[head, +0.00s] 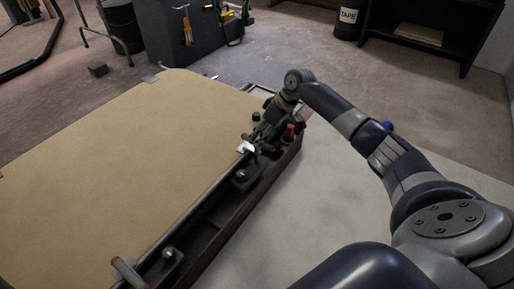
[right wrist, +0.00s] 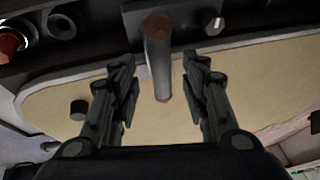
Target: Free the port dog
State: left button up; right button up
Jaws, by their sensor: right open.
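My right gripper (head: 250,148) is at the far end of the dark rail along the tan panel's right edge; its arm comes in from the right. In the right wrist view my gripper (right wrist: 160,78) is open. A grey-brown rod-like dog handle (right wrist: 157,58) lies between its fingers, with visible gaps on both sides. In the head view my gripper largely hides this handle. A second handle (head: 128,272) of similar look stands at the rail's near end. I cannot tell by label which is the port one. My left gripper is not in view.
The tan panel (head: 110,160) is wide and mostly bare, with a small black cylinder (head: 255,116) near its far corner. The dark rail (head: 205,235) carries bolts. An orange-red piece (head: 289,130) stands beside my gripper. A dark shelf (head: 440,35) and black tape bin (head: 348,22) are farther back.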

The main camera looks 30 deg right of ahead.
jog(key=shift+b+x, duration=0.95)
jog(key=shift+x, duration=0.85)
grip_shut()
